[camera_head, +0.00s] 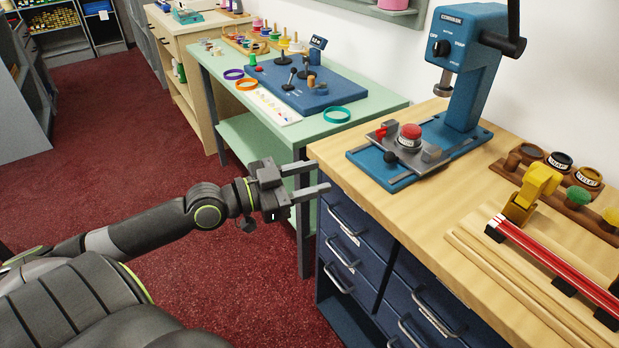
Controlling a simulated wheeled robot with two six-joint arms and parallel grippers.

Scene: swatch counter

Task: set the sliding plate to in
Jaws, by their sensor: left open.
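A blue press (462,75) with a black lever stands on the wooden counter, with a dial on its head. On its blue base sits a grey sliding plate (430,155) with a black ball knob (390,157) at its front left. A red-topped piece (410,136) rests on the plate. The plate lies out in front of the press column, left of the ram. My left gripper (321,176) is open and empty, left of the counter's front edge and apart from the plate. My right gripper is not in view.
Blue drawers (352,232) with metal handles front the counter. Right of the press are several small pots (559,162), a yellow clamp-like piece (535,186) and a red-and-white strip (550,252). A green table (385,104) with a blue lever panel (318,88) stands behind my gripper.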

